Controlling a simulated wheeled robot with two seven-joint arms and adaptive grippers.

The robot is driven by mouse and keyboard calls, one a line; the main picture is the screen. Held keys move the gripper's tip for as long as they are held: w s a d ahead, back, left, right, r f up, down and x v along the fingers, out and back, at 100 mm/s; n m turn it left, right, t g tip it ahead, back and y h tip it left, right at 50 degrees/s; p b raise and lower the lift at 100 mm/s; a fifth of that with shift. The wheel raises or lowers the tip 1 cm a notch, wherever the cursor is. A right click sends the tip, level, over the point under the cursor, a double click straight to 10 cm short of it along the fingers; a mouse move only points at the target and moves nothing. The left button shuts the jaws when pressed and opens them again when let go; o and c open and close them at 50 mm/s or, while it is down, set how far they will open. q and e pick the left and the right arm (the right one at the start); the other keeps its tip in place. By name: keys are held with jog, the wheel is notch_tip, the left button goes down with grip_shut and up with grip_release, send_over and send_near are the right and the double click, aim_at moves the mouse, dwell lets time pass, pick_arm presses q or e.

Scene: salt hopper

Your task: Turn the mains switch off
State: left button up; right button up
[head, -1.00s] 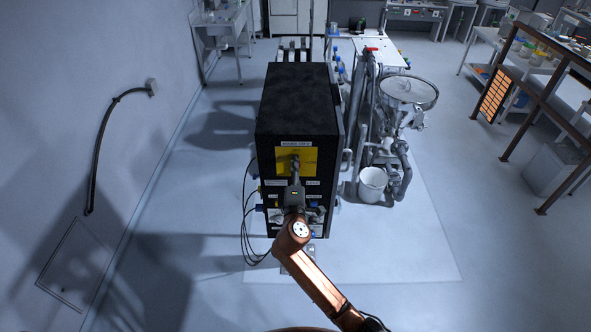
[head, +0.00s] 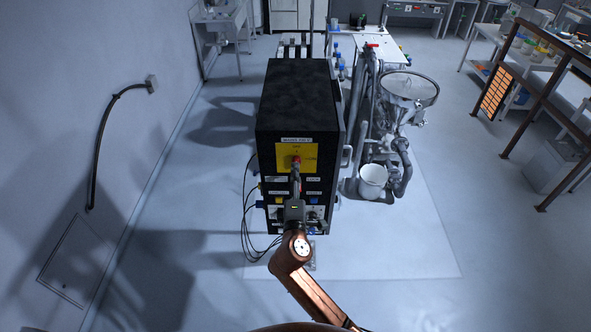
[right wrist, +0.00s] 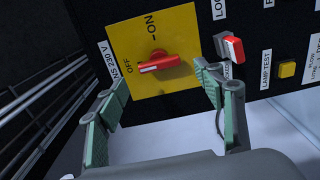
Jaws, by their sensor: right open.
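The mains switch (head: 295,162) is a red rotary handle on a yellow plate (head: 282,152), high on the front of a black cabinet. In the right wrist view the red handle (right wrist: 158,64) lies almost level, and its white-marked end points left towards the OFF label; the ON label is above it. My right gripper (head: 296,176) is in front of the switch, slightly below it in the head view. Its two fingers (right wrist: 160,90) are spread apart and empty, clear of the handle. My left gripper is not in view.
Cables (head: 246,215) hang at the cabinet's left side. The steel hopper (head: 409,88) and white bucket (head: 373,182) stand to its right.

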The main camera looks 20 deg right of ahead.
jog(key=v, duration=0.5)
jog(key=shift+s+a, duration=0.1)
jog(key=shift+s, duration=0.2)
